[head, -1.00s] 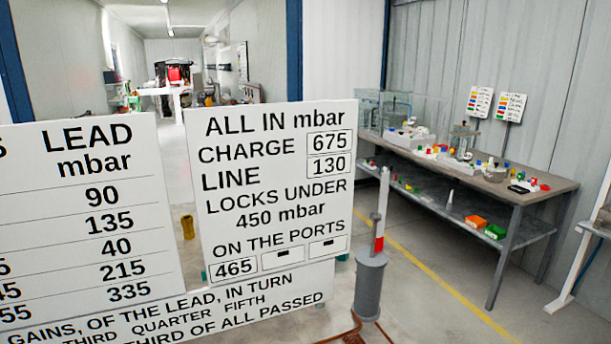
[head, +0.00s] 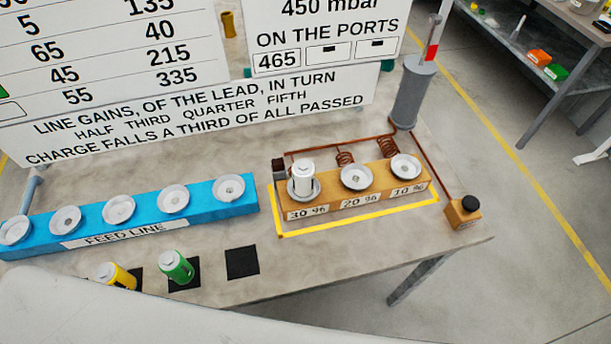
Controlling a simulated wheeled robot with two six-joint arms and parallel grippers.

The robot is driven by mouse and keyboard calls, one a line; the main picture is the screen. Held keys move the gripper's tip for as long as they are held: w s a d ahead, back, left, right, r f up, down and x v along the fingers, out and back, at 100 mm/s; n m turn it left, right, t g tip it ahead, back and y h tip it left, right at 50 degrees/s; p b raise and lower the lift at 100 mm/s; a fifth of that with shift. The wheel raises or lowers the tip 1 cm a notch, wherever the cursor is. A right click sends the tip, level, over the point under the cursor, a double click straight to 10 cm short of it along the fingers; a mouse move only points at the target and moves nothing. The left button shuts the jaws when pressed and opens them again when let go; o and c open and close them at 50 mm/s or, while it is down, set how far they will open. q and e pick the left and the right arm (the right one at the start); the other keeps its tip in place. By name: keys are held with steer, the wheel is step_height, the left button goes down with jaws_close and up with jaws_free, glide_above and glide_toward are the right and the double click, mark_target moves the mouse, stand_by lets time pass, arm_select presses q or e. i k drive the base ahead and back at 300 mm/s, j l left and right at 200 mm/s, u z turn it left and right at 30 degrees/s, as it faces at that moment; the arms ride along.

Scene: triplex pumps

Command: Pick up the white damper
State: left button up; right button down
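The white damper (head: 303,178) is a small white cylinder standing upright in the left cup of the orange block (head: 335,206), above the "30 %" label. The cups over "20 %" and "10 %" on that block are empty. Neither of my grippers shows in the head view. A smooth pale surface covers the bottom left and hides part of the table's front edge.
A blue FEED LINE block (head: 130,222) has several empty cups. Green (head: 177,266) and yellow (head: 118,275) cylinders stand in front of it, left of an empty black square (head: 242,262). A grey cylinder (head: 412,95), copper pipes and a black-knobbed box (head: 463,211) stand right. Sign boards (head: 200,120) rise behind.

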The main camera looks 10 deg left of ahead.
mark_target(303, 170)
steer(key=k+l+z, duration=0.1)
steer(key=k+l, duration=0.3)
steer(key=l, duration=0.25)
steer(key=k+l+z, duration=0.15)
steer(key=k+l, duration=0.25)
steer(key=l, duration=0.3)
steer(key=z, duration=0.05)
